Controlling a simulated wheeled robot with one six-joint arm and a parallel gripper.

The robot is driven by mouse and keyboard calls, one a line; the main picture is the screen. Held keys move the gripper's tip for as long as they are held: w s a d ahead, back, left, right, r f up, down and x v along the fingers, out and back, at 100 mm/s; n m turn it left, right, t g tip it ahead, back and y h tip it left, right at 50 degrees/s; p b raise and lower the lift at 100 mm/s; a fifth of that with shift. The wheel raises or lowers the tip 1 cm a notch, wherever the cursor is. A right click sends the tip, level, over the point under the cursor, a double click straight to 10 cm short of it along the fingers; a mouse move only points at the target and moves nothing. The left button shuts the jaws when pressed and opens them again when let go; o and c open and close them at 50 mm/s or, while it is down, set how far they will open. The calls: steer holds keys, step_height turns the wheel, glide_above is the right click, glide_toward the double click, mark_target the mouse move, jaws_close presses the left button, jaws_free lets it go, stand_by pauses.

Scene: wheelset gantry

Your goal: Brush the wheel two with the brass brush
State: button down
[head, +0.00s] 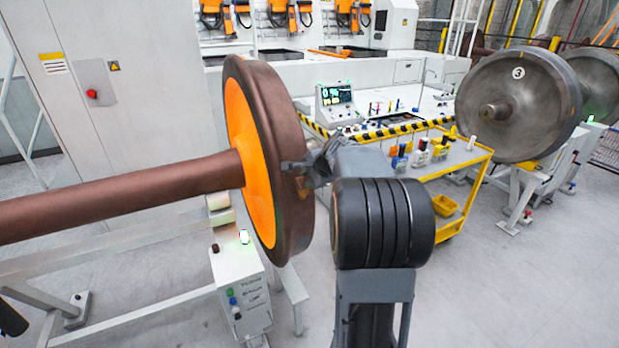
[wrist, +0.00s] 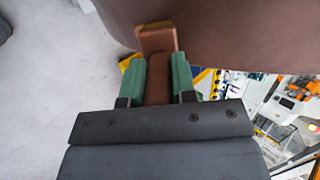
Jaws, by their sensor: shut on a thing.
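A large wheel (head: 300,190) with a brown rim and an orange face stands at the left centre on a brown axle. No number shows on it. In the wrist view its brown surface (wrist: 235,30) fills the top. My gripper (wrist: 160,78) has green fingers shut on the brown handle of the brush (wrist: 157,40). The brush head is a brown block with a yellowish edge. It lies at the wheel's lower edge in the wrist view; I cannot tell whether it touches. In the head view my gripper (head: 305,170) is at the wheel's right side, and the brush is mostly hidden.
A grey wheel marked 3 (head: 520,105) stands on a stand at the right. A yellow cart (head: 470,165) with bottles and small tools stands behind my arm. A control box (head: 240,290) stands below the orange-faced wheel. Grey floor is clear at the lower right.

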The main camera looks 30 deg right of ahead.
steer(key=f+b, duration=0.1)
steer(key=f, duration=0.1)
steer(key=s+f+b, duration=0.1)
steer(key=b, duration=0.1)
steer(key=f+b, duration=0.1)
steer(key=f, duration=0.1)
steer(key=shift+s+a+f+b, duration=0.2)
steer(key=shift+a+f+b, duration=0.05)
steer(key=shift+f+b, duration=0.1)
steer(key=shift+r, duration=0.15)
steer(key=shift+w+d+r+p, duration=0.1)
steer(key=shift+w+r+p, duration=0.25)
steer(key=shift+r+p, duration=0.95)
steer(key=shift+w+r+p, duration=0.3)
steer(key=shift+r+p, duration=0.85)
steer(key=shift+r, duration=0.1)
steer(key=shift+w+d+r+p, duration=0.1)
steer(key=shift+w+r+p, duration=0.25)
steer(key=shift+r+p, duration=0.95)
steer(key=shift+f, duration=0.1)
steer(key=shift+f, duration=0.1)
steer(key=shift+s+f+b, duration=0.1)
steer(key=shift+f+b, duration=0.7)
steer(key=shift+b, duration=0.25)
step_height(320, 180, down, 6)
steer(key=s+b, duration=0.1)
steer(key=b, duration=0.4)
steer(key=shift+s+a+b, duration=0.2)
steer(key=shift+s+b, duration=0.1)
steer(key=shift+s, duration=0.05)
